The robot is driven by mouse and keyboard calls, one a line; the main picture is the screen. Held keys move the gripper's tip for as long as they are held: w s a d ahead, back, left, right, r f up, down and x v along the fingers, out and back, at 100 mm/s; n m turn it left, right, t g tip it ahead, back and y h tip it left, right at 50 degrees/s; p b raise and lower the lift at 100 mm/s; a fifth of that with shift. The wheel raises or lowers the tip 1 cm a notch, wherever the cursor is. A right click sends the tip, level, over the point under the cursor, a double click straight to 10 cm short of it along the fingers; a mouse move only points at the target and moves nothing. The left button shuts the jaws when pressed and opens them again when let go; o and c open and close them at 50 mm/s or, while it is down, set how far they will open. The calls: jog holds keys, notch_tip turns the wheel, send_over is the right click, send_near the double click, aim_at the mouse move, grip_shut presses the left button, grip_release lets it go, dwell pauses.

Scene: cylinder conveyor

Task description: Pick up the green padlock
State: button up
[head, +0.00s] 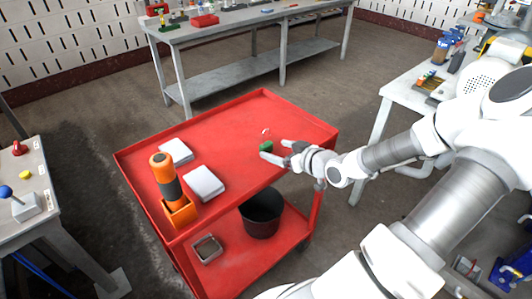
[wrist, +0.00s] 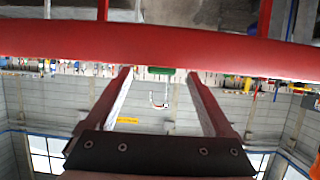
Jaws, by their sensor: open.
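The green padlock (head: 266,147) is on the top tray of the red cart (head: 240,112), toward its right side, with a thin pale shackle at its far end. My gripper (head: 272,150) is open, low over the tray, with its fingertips around or just beside the padlock. In the wrist view the padlock (wrist: 167,76) shows as a small green strip between the tips of my open gripper (wrist: 158,72), with its shackle below it in the picture. Much of its body is hidden there, and I cannot tell whether a finger touches it.
An orange and black tool (head: 168,182) stands in a holder on the tray, beside two white boxes (head: 204,183). A black bin (head: 262,213) and a small metal tray (head: 207,249) are on the lower shelf. The upper tray's far part is clear. Workbenches stand around the cart.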

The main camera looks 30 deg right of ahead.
aim_at(268, 149)
jog(key=b+x, duration=0.3)
jog(key=x, duration=0.2)
jog(key=shift+w+a+f, duration=0.1)
jog(key=shift+a+f, duration=0.1)
jog(key=shift+f, duration=0.05)
jog(key=shift+w, duration=0.2)
grip_shut()
